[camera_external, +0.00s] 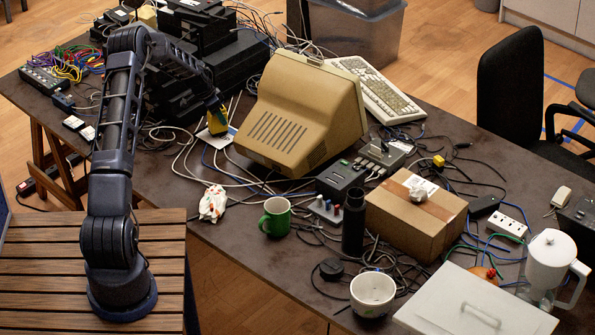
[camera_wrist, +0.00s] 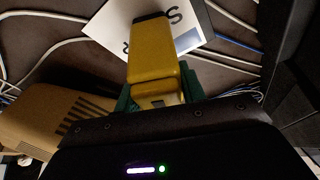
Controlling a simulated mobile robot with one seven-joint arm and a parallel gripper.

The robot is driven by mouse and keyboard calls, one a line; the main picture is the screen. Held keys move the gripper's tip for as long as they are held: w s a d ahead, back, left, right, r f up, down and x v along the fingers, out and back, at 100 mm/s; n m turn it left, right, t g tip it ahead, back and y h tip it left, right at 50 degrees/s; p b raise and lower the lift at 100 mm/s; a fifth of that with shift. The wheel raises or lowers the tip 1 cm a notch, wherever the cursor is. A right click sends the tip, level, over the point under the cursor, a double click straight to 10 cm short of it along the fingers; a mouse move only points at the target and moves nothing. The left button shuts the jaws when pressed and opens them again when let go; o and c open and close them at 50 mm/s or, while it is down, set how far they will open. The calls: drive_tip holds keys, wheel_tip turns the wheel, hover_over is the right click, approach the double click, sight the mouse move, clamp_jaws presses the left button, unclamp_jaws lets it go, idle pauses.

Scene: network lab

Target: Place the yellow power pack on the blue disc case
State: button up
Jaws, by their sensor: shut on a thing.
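The yellow power pack (camera_external: 217,123) hangs from my gripper (camera_external: 214,106) at the left of the dark table, beside the beige monitor. In the wrist view the yellow power pack (camera_wrist: 154,55) is a long block with a dark far end. My gripper (camera_wrist: 158,90) is shut on its near end, with green fingers at either side. A white card with dark letters (camera_wrist: 181,27) lies below and behind the pack; I cannot tell whether they touch. I cannot make out a blue disc case in either view.
The beige monitor (camera_external: 300,115) stands just right of my gripper. Black equipment (camera_external: 225,62) is stacked behind it. Loose cables cover the table around the card. A green mug (camera_external: 275,217) and a cardboard box (camera_external: 415,214) stand nearer the front edge.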

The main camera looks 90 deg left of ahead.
drive_tip(key=shift+f, duration=0.1)
drive_tip(key=o, duration=1.2)
drive_tip(key=shift+o, duration=0.2)
drive_tip(key=v, duration=1.2)
drive_tip(key=shift+s, duration=0.1)
